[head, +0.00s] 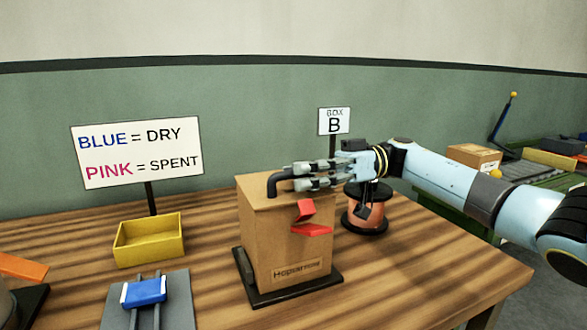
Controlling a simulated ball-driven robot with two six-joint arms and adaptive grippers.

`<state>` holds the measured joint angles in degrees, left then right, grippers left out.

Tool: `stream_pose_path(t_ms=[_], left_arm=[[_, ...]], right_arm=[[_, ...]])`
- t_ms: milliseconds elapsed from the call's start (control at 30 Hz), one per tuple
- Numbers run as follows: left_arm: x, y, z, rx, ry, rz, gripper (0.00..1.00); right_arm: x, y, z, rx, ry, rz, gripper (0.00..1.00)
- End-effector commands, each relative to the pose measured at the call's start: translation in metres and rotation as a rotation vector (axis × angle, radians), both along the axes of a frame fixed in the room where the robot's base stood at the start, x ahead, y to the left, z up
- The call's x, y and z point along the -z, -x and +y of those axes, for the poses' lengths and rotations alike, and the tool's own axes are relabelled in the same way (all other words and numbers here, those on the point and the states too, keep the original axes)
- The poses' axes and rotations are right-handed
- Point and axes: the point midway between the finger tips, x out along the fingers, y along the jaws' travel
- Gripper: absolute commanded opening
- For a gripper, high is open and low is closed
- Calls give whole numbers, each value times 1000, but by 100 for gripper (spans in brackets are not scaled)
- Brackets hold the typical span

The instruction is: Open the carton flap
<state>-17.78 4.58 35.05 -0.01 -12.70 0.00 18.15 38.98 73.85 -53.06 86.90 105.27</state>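The brown carton (262,235) stands upright on a black base plate on the wooden table, with a label low on its front. Its top flap (254,188) looks closed and carries a bent black handle (277,184). My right gripper (304,176) reaches in from the right over the carton top. Its two fingers lie on either side of the handle and appear closed on it; the contact is partly hidden. My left gripper is not in view.
A copper-coloured spool (366,212) stands behind the carton, under my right wrist. A sign marked B (334,121) is behind. A yellow tray (149,240), a blue block on rails (145,291) and a blue/pink sign (137,153) are at left. The table's right front is clear.

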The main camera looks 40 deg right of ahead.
Motion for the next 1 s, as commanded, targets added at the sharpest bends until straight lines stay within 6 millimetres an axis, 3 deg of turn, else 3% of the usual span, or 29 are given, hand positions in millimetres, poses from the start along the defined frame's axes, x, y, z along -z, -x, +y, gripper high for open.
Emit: stream_pose_path(t_ms=[200,433,733,1000], left_arm=[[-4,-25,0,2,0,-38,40],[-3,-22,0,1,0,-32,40],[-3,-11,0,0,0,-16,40],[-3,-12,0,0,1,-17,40]], right_arm=[[0,-4,15,0,-1,-1,38],[0,-4,15,1,0,0,38],[0,-4,15,1,0,0,0],[0,-4,15,1,0,0,0]])
